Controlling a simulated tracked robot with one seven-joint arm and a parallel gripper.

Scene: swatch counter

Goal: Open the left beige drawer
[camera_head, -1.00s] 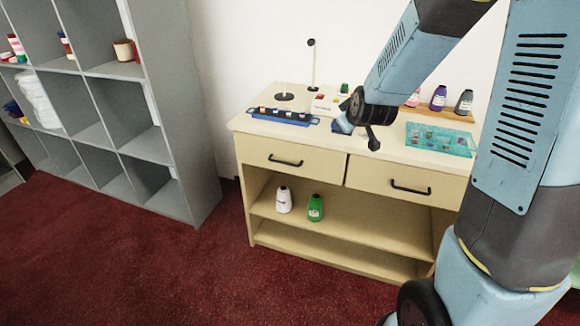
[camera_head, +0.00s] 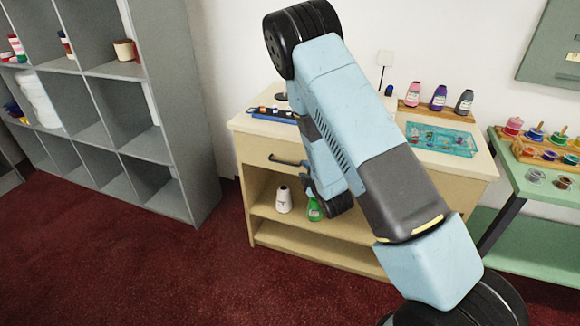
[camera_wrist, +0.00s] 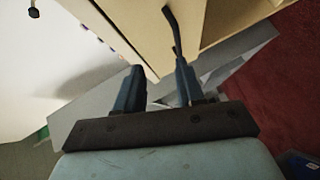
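The left beige drawer (camera_head: 256,151) is shut in the front of the beige counter. Its dark bar handle (camera_wrist: 171,30) shows in the wrist view, and part of it shows in the head view. My gripper (camera_head: 299,165) is at the drawer front, by the handle's right part. In the wrist view my gripper (camera_wrist: 160,68) has its two fingers apart with nothing clearly held. The handle's near end lies close to the right finger's tip; I cannot tell whether they touch. My arm hides the right part of the drawer in the head view.
A white bottle (camera_head: 284,200) and a green bottle (camera_head: 314,208) stand on the shelf below. A blue tray (camera_head: 272,115) and a teal tray (camera_head: 440,140) lie on the counter top. A grey shelf unit (camera_head: 180,120) stands left; a green table (camera_head: 530,185) stands right. Red carpet lies in front.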

